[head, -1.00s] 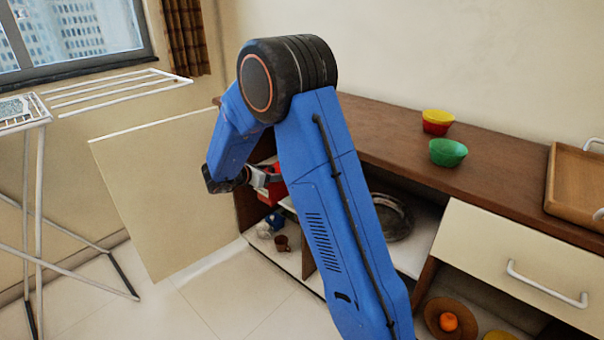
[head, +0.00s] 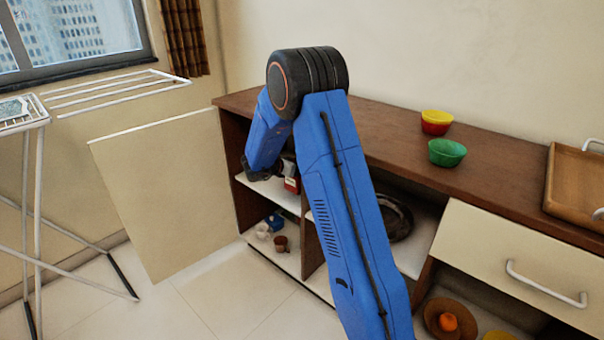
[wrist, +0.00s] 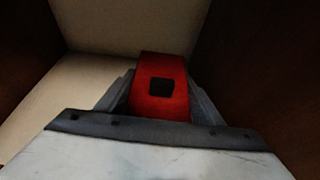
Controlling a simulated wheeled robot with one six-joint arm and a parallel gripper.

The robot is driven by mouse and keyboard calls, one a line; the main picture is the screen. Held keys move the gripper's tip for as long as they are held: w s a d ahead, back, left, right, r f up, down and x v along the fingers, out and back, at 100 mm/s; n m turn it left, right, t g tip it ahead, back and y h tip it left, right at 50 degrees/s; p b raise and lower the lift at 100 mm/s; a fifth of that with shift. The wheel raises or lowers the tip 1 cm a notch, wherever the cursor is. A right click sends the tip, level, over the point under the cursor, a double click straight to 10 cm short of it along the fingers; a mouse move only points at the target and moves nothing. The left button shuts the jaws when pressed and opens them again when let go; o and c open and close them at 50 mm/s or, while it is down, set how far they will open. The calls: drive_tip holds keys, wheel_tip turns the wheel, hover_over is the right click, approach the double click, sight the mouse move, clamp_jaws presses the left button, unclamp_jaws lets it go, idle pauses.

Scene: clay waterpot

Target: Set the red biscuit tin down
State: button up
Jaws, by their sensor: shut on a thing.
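The red biscuit tin (wrist: 160,106) is between the fingers of my gripper (wrist: 160,95) in the wrist view. It is a red box with a dark square patch on the side facing the camera. In the head view the red tin (head: 292,184) shows small at the left cupboard compartment, just above or on the white shelf (head: 262,188). My gripper (head: 286,170) is shut on it and partly hidden by my blue arm. I cannot tell whether the tin's underside touches the shelf.
The open cupboard door (head: 165,195) stands left of the compartment. Mugs (head: 281,243) stand on the lower shelf. Dark side walls lie close on both sides in the wrist view. Bowls (head: 447,152) and a wooden tray (head: 580,190) are on the top.

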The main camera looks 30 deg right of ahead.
wheel_tip(320, 180, down, 4)
drive_tip(key=shift+r, duration=0.15)
drive_tip(key=shift+d, duration=0.2)
drive_tip(key=o, duration=1.8)
drive_tip(key=shift+f, duration=0.25)
drive_tip(key=shift+o, duration=0.2)
drive_tip(key=shift+r, duration=0.1)
drive_tip(key=v, duration=1.2)
drive_tip(key=shift+a, duration=0.2)
